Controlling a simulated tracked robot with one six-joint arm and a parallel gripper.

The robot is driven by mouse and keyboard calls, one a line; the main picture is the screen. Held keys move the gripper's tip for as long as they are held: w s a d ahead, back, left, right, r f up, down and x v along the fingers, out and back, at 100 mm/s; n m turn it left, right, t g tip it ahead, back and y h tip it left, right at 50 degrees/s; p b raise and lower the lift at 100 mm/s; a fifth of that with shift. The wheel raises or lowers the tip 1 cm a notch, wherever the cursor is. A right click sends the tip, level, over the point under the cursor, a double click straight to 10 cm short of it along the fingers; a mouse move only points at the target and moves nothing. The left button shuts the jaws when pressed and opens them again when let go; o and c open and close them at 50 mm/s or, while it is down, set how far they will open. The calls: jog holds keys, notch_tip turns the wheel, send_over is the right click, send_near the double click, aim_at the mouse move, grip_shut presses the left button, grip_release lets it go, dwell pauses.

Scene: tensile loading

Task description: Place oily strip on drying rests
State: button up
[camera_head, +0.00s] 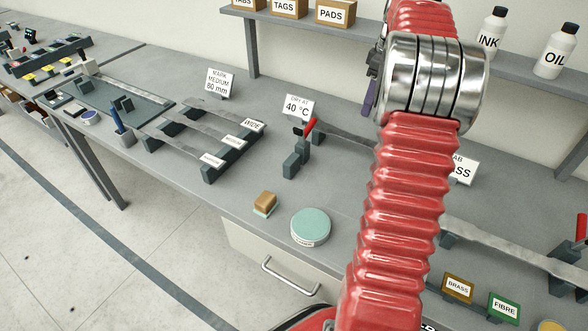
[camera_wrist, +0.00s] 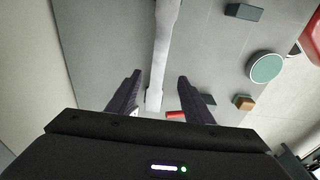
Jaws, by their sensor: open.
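A long pale grey strip (camera_wrist: 163,50) runs between the two spread fingers of my open gripper (camera_wrist: 159,75) in the wrist view. The fingers stand apart from its sides; their height over it is hard to tell. In the head view a strip's left part (camera_head: 345,135) shows by a red-handled clamp (camera_head: 308,128), and my arm hides the rest. Dark rest blocks (camera_head: 293,165) stand below a "DRY AT 40 °C" sign (camera_head: 297,107). Another long strip (camera_head: 500,243) lies at the right. I cannot tell which strip is oily. A dark finger (camera_head: 371,95) shows beside my wrist.
A green round tin (camera_head: 310,227) and a brown block (camera_head: 265,203) sit near the bench's front edge. A rack with several labelled strips (camera_head: 210,172) stands left. Brass (camera_head: 457,288) and fibre (camera_head: 503,306) boxes stand front right. A shelf with bottles (camera_head: 553,52) is behind.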

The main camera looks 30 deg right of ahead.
jog(key=s+a+r+m+t+h, duration=0.15)
jog(key=a+r, duration=0.25)
jog(key=a, duration=0.9)
jog(key=s+a+r+m, duration=0.1)
jog(key=s+a+r, duration=0.15)
jog(key=a, duration=1.05)
jog(key=s+a+f+m+t, duration=0.1)
jog(key=s+a+f, duration=0.2)
jog(key=s+a, duration=0.4)
jog(key=s+a+f+m+t, duration=0.2)
jog(key=s+a, duration=0.5)
jog(key=a, duration=0.3)
jog(key=shift+s+a+f+y, duration=0.2)
jog(key=shift+s+f+y, duration=0.05)
jog(key=shift+f+y, duration=0.2)
